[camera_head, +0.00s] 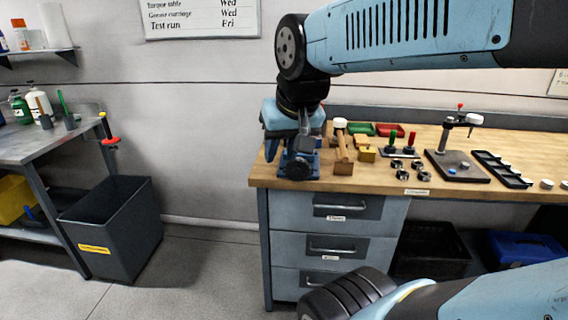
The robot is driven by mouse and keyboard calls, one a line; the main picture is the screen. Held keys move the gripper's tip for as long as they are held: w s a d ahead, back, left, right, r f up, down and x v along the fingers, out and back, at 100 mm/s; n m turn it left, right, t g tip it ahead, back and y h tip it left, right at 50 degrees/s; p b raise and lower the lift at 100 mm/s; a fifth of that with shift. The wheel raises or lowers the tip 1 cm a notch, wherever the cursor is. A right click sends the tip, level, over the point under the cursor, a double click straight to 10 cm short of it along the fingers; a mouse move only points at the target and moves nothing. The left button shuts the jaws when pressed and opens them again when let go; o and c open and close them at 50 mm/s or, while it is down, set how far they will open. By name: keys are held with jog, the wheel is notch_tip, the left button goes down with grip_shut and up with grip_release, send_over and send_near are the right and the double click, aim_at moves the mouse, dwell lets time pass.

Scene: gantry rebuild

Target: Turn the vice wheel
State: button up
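The vice (313,157) is a small blue block at the left front corner of the wooden bench top. Its dark round wheel (298,169) faces me at the bench's front edge. My arm comes in from the upper right and bends down over the vice. My gripper (303,143) points down just above the wheel and covers part of the vice. The picture is too small to tell whether the fingers touch the wheel, or whether they are open or shut.
A dark stand (457,166) and several small parts are farther right. A grey bin (112,228) stands on the floor at left. The floor between bin and drawers (335,207) is clear.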

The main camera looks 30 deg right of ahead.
jog(key=w+d+m+g, duration=0.3)
jog(key=w+d+m, duration=0.4)
jog(key=w+m, duration=0.45)
jog(key=m+g, duration=0.2)
jog(key=m, duration=1)
send_over(297, 158)
notch_tip(297, 158, down, 7)
jog(key=shift+n, duration=0.25)
notch_tip(297, 158, down, 13)
jog(key=shift+d+f, duration=0.1)
jog(key=shift+c, duration=0.4)
grip_shut()
